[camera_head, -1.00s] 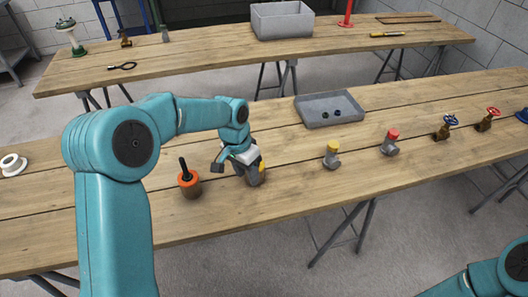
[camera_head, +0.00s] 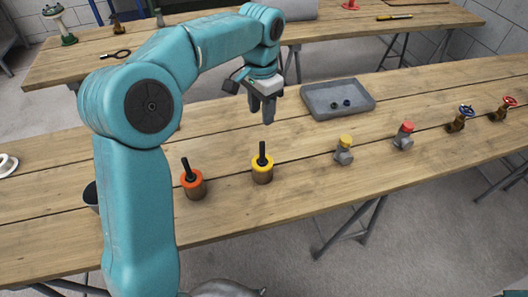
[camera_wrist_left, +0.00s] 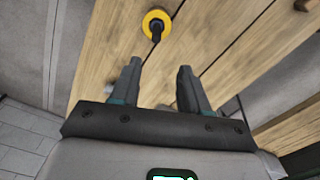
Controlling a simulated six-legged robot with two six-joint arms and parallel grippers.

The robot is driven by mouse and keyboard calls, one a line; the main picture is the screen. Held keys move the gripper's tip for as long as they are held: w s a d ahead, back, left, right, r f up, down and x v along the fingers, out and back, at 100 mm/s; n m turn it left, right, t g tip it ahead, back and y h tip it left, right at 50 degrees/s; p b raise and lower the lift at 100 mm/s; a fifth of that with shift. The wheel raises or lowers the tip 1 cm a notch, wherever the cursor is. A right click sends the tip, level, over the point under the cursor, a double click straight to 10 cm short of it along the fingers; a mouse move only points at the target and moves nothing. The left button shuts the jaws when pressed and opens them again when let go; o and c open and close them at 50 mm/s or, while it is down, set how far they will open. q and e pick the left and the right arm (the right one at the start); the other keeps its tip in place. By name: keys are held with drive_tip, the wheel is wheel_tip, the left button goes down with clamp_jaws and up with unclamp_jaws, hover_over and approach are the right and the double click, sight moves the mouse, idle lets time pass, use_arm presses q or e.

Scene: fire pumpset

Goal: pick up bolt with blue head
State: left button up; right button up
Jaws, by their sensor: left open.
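My left gripper (camera_head: 263,112) is open and empty, raised above the table just left of the grey tray (camera_head: 318,114). Its two fingers also show in the left wrist view (camera_wrist_left: 159,68), with nothing between their tips. Two small dark round pieces lie in the tray, one greenish (camera_head: 334,106) and one bluish (camera_head: 347,103). They are too small to tell whether the bluish one is a bolt with a blue head. My right gripper is not in view.
A yellow-topped cylinder with a black handle (camera_head: 262,166) and an orange-topped one (camera_head: 193,180) stand on the near table. Yellow-capped (camera_head: 344,150) and red-capped (camera_head: 404,135) fittings and valves with blue (camera_head: 460,118) and red (camera_head: 504,109) handwheels stand to the right.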

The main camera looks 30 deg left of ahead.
sight(262, 143)
use_arm(q)
drive_tip(key=f, duration=0.8)
drive_tip(key=shift+s+d+f, duration=0.1)
drive_tip(key=shift+s+f, duration=0.1)
drive_tip(key=shift+f, duration=0.15)
drive_tip(key=shift+w+d+f, duration=0.1)
drive_tip(key=shift+d+f, duration=0.05)
drive_tip(key=shift+f, duration=0.45)
drive_tip(key=f, duration=0.2)
drive_tip(key=f+p, duration=0.1)
drive_tip(key=shift+s+f, duration=0.3)
drive_tip(key=shift+f, duration=0.1)
drive_tip(key=shift+w+f, duration=0.15)
drive_tip(key=shift+f, duration=0.3)
drive_tip(key=shift+d+r, duration=0.1)
drive_tip(key=shift+c, duration=0.5)
clamp_jaws()
